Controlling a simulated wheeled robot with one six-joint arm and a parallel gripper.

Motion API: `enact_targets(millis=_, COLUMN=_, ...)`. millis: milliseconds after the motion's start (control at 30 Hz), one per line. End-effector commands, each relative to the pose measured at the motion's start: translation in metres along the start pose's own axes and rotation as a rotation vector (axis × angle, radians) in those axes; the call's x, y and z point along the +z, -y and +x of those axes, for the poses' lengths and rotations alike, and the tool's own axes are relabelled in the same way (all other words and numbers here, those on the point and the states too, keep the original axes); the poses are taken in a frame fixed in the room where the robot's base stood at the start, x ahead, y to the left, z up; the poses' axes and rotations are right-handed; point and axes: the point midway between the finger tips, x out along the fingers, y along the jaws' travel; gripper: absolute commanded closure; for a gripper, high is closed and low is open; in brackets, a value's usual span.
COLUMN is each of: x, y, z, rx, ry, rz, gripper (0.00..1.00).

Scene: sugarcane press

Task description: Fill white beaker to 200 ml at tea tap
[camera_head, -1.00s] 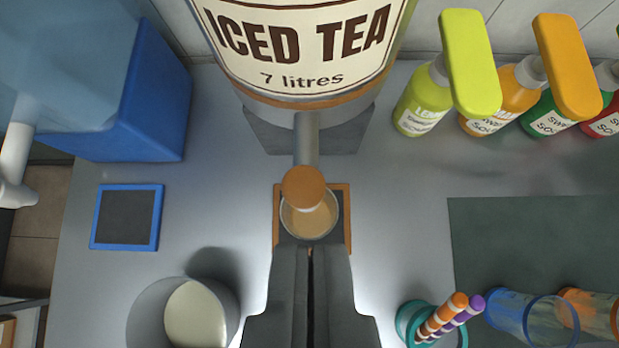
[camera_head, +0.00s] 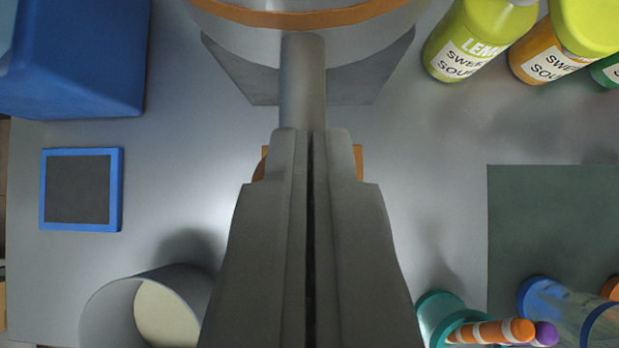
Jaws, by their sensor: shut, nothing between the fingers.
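The iced tea dispenser (camera_head: 310,22) stands at the top middle, cut off by the frame edge. Its grey spout (camera_head: 302,82) points toward me. My gripper (camera_head: 306,135) is shut and empty, with its fingertips over the outer end of the spout. It hides the orange tap knob and the beaker under the tap. Only small bits of the orange-edged mat (camera_head: 357,160) show beside my fingers. I cannot see the level in the beaker now.
A blue dispenser (camera_head: 75,60) and a blue-edged mat (camera_head: 82,190) are at left. A grey pot (camera_head: 192,290) stands lower left. Syrup bottles (camera_head: 466,42) are at upper right. A teal cup (camera_head: 440,308) with straws and a blue glass (camera_head: 560,310) are lower right.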

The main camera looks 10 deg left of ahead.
Motion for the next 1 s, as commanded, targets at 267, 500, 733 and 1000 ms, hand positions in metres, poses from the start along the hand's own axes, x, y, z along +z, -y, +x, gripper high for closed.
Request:
enact_targets(millis=267, x=0.007, y=0.0, z=0.007, rx=0.0, ry=-0.001, rz=0.0, gripper=1.0)
enact_targets(millis=500, x=0.007, y=0.0, z=0.007, rx=0.0, ry=0.0, rz=0.0, gripper=1.0)
enact_targets(millis=733, x=0.023, y=-0.001, z=0.023, rx=0.0, ry=0.002, rz=-0.001, gripper=1.0)
enact_targets(millis=1000, x=0.026, y=0.0, z=0.028, rx=0.005, ry=0.008, rz=-0.002, gripper=1.0)
